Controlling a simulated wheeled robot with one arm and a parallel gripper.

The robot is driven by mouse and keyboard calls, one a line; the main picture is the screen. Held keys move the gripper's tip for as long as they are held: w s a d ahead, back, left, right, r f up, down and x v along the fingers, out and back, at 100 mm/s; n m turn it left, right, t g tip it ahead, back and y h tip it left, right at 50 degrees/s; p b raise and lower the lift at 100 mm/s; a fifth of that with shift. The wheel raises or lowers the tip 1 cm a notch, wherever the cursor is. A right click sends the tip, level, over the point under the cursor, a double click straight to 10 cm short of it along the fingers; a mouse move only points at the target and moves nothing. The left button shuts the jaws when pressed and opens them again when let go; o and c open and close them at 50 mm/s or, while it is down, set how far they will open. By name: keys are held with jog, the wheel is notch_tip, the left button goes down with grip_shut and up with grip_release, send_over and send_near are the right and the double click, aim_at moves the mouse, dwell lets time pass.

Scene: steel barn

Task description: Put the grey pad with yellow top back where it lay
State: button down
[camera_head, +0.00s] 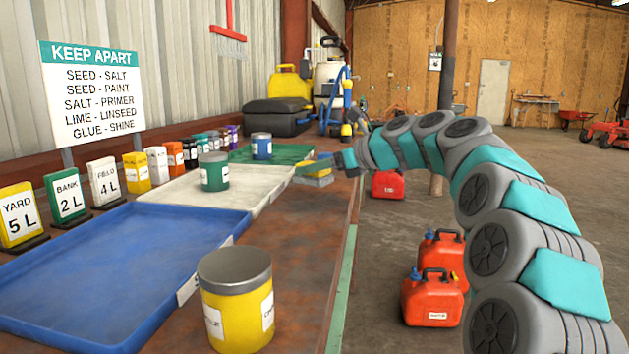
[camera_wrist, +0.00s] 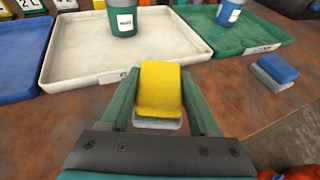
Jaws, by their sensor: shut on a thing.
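My gripper (camera_wrist: 160,108) is shut on the grey pad with yellow top (camera_wrist: 158,88), one green finger on each side of it. The pad also shows in the head view (camera_head: 318,165), at the right side of the rusty bench, near the white tray's right end. In the wrist view it is just in front of the white tray's near rim. I cannot tell whether its underside touches the bench. A grey pad with blue top (camera_wrist: 276,69) lies on the bench to the right, in front of the green tray.
A blue tray (camera_head: 120,245), white tray (camera_head: 245,190) and green tray (camera_head: 285,152) line the bench. A green tin (camera_head: 214,172) stands in the white tray, a blue tin (camera_head: 261,146) in the green one. A yellow tin (camera_head: 237,310) stands on the bench in front.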

aim_at(315, 179)
jog(key=shift+s+f, duration=0.1)
jog(key=shift+f, duration=1.4)
jog(key=shift+c, duration=0.6)
grip_release()
jog(key=shift+f, duration=0.15)
jog(key=shift+d, duration=0.1)
jog(key=v, duration=1.2)
